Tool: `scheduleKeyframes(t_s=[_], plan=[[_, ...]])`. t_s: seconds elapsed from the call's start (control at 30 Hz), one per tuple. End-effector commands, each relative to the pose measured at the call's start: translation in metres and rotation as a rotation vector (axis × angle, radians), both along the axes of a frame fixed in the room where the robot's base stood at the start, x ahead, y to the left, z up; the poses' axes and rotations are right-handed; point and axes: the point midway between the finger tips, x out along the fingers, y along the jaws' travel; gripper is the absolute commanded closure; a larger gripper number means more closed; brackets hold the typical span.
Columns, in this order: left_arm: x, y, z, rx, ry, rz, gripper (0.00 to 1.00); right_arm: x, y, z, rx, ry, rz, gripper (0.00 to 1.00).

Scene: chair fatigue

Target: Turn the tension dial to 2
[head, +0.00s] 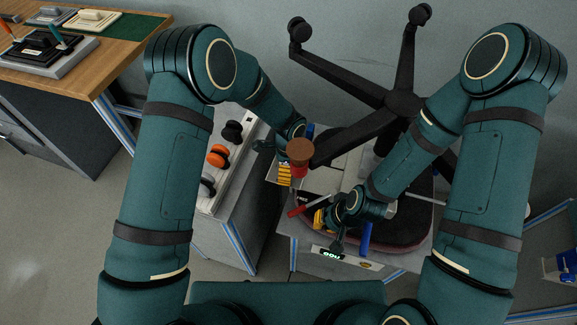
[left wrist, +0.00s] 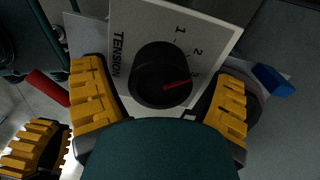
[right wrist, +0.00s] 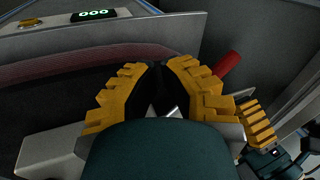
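The tension dial (left wrist: 163,75) is a round black knob on a pale plate (left wrist: 135,20) marked TENSION, with 1, 2 and 3. Its red pointer (left wrist: 178,85) points close to the 3. My left gripper (left wrist: 158,100) is open, with one finger on either side of the dial and gaps between fingers and knob. In the head view my left gripper (head: 285,176) is small and partly covered; I cannot make out the dial there. My right gripper (head: 319,218) is near the front of the bench; in the right wrist view its fingertips (right wrist: 157,80) come together, with nothing clearly held.
An upturned black chair base (head: 402,103) stands above the bench. A red bar (head: 310,205) lies close to my right gripper. A green display (head: 328,254) reading 000 is on the bench front.

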Motion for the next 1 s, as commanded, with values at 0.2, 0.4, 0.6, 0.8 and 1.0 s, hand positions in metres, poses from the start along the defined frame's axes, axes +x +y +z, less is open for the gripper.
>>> scheduleKeyframes(t_s=[0.2, 0.4, 0.6, 0.8, 1.0], plan=[[0.000, 0.000, 0.000, 0.000, 0.000, 0.000, 0.14, 0.000, 0.000, 0.000, 0.000, 0.000, 0.000, 1.00], [0.001, 0.000, 0.019, -0.002, -0.003, 0.000, 0.14, 0.000, 0.000, 0.000, 0.000, 0.000, 0.000, 1.00], [0.001, 0.000, 0.060, -0.002, -0.005, 0.000, 0.14, 0.000, 0.000, 0.000, 0.000, 0.000, 0.000, 1.00], [0.000, 0.000, 0.096, -0.001, -0.002, 0.000, 0.14, 0.000, 0.000, 0.000, 0.000, 0.000, 0.000, 1.00], [0.000, 0.000, 0.116, -0.001, -0.001, 0.001, 0.14, 0.000, 0.000, 0.000, 0.000, 0.000, 0.000, 1.00]])
